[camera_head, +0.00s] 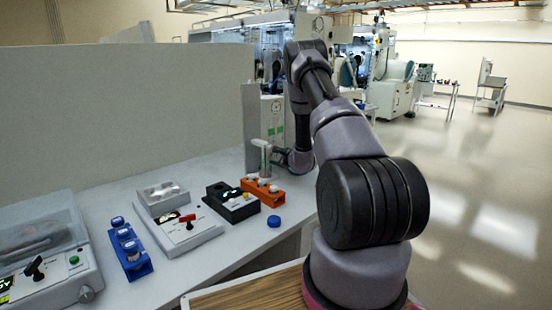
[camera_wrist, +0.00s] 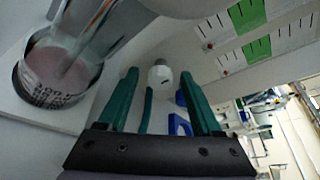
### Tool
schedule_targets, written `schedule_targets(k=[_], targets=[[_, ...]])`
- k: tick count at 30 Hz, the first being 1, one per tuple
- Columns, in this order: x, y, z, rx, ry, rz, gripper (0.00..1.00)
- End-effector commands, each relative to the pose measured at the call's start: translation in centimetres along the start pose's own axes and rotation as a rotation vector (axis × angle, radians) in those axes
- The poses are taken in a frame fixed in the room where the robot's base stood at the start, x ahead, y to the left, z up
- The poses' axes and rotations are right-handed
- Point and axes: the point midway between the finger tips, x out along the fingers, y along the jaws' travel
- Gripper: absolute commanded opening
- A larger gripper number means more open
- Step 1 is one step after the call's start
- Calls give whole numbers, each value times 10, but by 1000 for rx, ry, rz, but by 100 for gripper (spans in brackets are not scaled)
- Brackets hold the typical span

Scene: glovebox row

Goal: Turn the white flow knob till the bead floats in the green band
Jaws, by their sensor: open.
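The white flow knob (camera_wrist: 160,76) shows in the wrist view, just beyond and between the fingertips of my gripper (camera_wrist: 158,76). My gripper is open, with its green fingers on either side of the knob's outline; I cannot tell whether they touch it. Two white scales show at the upper right, tilted in the picture, each with a green band (camera_wrist: 247,14) (camera_wrist: 285,42). A small red bead (camera_wrist: 210,46) lies near the left end of one scale and another (camera_wrist: 225,73) near that of the second, both outside the green bands. In the head view my arm hides the knob.
In the wrist view a round dark-rimmed vessel (camera_wrist: 42,100) stands at left and a blue part (camera_wrist: 180,124) lies behind the fingers. In the head view, the bench holds a blue rack (camera_head: 131,262), a black block (camera_head: 238,210), an orange rack (camera_head: 280,196) and a blue cap (camera_head: 274,221).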

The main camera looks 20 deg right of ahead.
Motion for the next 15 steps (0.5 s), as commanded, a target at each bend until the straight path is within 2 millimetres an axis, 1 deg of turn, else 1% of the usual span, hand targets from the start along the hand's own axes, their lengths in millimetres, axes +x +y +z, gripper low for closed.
schedule_targets(k=[3,11,12,14,15], targets=[[6,0,0,-1,0,0,66],[6,0,0,-1,0,0,66],[6,0,0,-1,0,0,51],[6,0,0,-1,0,0,28],[6,0,0,-1,0,0,13]])
